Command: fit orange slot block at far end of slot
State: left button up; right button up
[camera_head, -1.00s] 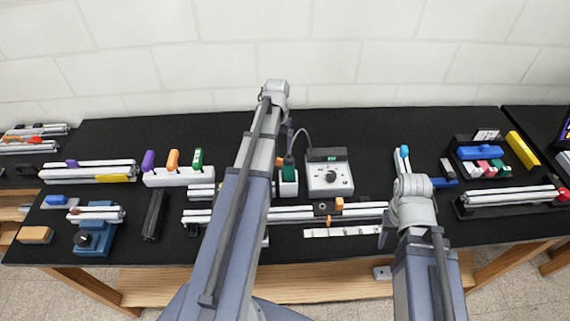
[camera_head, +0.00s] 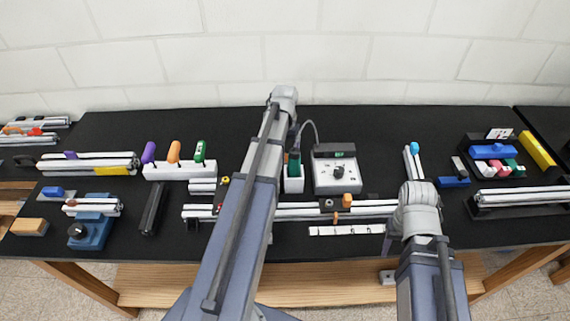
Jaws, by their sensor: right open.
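The orange slot block (camera_head: 347,200) is a small orange piece on the long silver extrusion (camera_head: 290,211) in the middle of the table. It sits just right of a dark block (camera_head: 327,205) with a round hole. Whether it is seated in the slot is too small to tell. My right gripper (camera_head: 388,240) is open, near the right end of the extrusion and right of the orange block. It is mostly hidden by my right arm and shows nothing held. My left arm crosses the extrusion left of the blocks and hides part of it. The left gripper is hidden behind it.
A white strip (camera_head: 345,230) lies in front. A white rack with handles (camera_head: 178,171) is at left. Black tabletop is bare at the back.

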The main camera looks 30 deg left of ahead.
aim_at(285, 159)
pick_arm(q)
notch_tip(285, 159, down, 3)
jog(key=shift+r+b, duration=0.2)
jog(key=shift+b, duration=0.55)
pick_arm(e)
notch_tip(285, 159, down, 2)
jog(key=shift+f, duration=0.25)
pick_arm(q)
jog(key=shift+r, duration=0.1)
pick_arm(e)
jog(key=shift+r, duration=0.1)
pick_arm(q)
grip_shut()
